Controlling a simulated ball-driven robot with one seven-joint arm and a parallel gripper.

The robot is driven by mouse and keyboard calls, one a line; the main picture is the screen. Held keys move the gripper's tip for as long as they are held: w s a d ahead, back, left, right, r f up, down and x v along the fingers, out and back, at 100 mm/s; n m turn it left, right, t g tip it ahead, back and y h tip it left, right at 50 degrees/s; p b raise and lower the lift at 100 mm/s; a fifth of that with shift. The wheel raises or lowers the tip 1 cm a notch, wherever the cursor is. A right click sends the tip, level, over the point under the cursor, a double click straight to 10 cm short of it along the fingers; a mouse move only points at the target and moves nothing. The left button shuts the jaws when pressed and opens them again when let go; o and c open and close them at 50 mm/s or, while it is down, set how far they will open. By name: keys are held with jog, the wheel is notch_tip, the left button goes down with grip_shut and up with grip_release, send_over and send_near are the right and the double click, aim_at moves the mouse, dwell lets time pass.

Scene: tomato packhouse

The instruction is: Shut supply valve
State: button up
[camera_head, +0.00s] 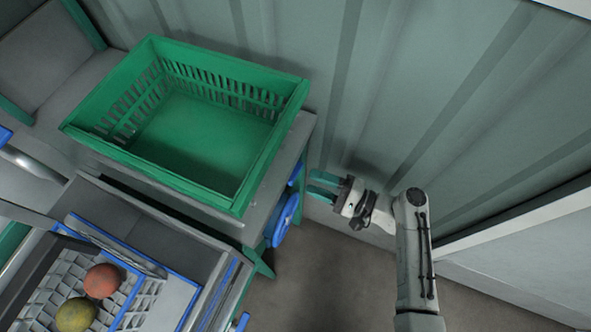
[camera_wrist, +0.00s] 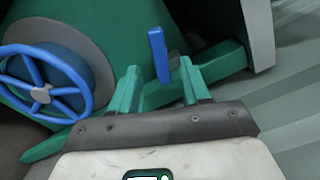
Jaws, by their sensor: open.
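A blue lever (camera_wrist: 158,50) shows upright in the wrist view, in line with the gap between my fingertips. It also shows partly in the head view (camera_head: 296,173), at the end of the bench under the green crate. A blue handwheel (camera_wrist: 78,78) with a grey hub is left of it in the wrist view, and it shows in the head view (camera_head: 284,222). I cannot tell which of the two is the supply valve. My gripper (camera_head: 312,184) is open, with its green fingers (camera_wrist: 159,75) pointing at the lever, just right of it in the head view. No contact is visible.
An empty green crate (camera_head: 245,206) stands on the grey bench. A blue-edged tray (camera_head: 118,250) with a red and a yellow-green tomato is at lower left. A corrugated wall (camera_head: 420,90) runs close behind my gripper. Bare floor (camera_head: 330,285) lies below.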

aim_at(293, 175)
jog(key=x, duration=0.7)
jog(key=shift+s, duration=0.1)
jog(key=shift+c, duration=0.3)
jog(key=shift+f, duration=0.1)
grip_shut()
